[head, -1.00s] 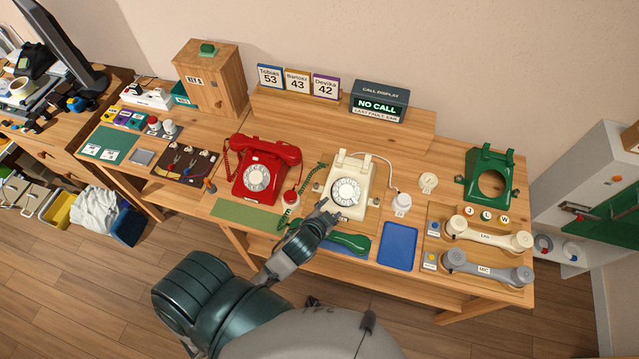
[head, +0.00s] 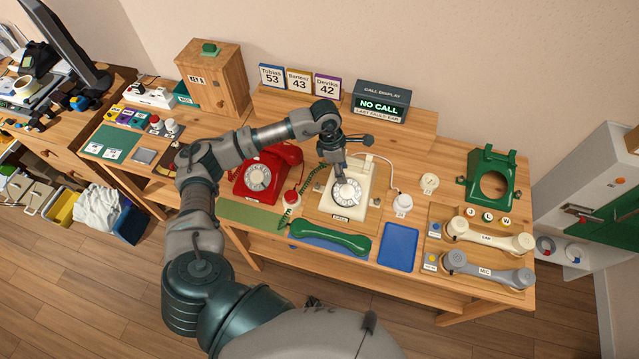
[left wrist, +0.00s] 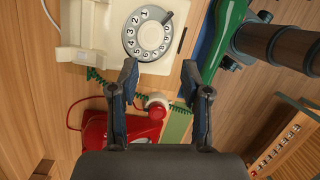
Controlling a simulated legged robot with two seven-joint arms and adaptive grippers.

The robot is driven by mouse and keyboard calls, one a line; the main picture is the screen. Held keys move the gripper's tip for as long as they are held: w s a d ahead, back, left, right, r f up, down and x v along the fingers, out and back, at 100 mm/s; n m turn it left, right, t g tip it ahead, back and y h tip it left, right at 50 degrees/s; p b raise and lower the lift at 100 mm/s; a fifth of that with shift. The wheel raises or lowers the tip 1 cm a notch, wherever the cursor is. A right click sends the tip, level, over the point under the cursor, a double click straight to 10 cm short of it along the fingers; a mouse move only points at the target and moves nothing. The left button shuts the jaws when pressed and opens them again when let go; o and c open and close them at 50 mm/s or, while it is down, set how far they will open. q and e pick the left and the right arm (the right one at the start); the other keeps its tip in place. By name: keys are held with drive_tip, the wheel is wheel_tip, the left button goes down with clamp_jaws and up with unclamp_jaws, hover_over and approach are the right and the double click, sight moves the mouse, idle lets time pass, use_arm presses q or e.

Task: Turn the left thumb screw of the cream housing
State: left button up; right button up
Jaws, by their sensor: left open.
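The cream housing (head: 352,206) with its rotary dial stands on the table right of the red phone. It also shows at the top of the left wrist view (left wrist: 165,66). My left gripper (head: 353,157) is over the back of the cream housing, its fingers apart. In the left wrist view the open fingers (left wrist: 160,78) have nothing between them, with the housing's edge beyond the tips. I cannot make out the left thumb screw clearly; the gripper and wrist cover part of the housing's left and back. My right gripper is not in view.
The red phone (head: 262,178) is close on the left, partly behind my arm. A red-and-white button (head: 291,199) and green coiled cord lie between the phones. A green handset (head: 330,238) lies in front. A white knob-like piece (head: 402,204) is at right, with a blue tray (head: 398,247) in front.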

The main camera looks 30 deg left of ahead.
use_arm(q)
drive_tip(key=a+r+y, duration=0.1)
drive_tip(key=a+y, duration=0.2)
drive_tip(key=a, duration=0.6)
hover_over(317, 184)
wheel_tip(317, 184, down, 5)
drive_tip(key=shift+n, duration=0.3)
drive_tip(key=f, duration=0.7)
drive_tip(key=f+p, duration=0.1)
drive_tip(key=f, duration=0.3)
drive_tip(key=shift+s+d, duration=0.1)
drive_tip(key=shift+d, duration=0.15)
drive_tip(key=shift+a+f, duration=0.3)
drive_tip(key=shift+f, duration=0.15)
drive_tip(key=shift+a, duration=0.1)
drive_tip(key=shift+c, duration=0.3)
drive_tip(key=shift+d, duration=0.25)
drive_tip(key=c, duration=0.8)
clamp_jaws()
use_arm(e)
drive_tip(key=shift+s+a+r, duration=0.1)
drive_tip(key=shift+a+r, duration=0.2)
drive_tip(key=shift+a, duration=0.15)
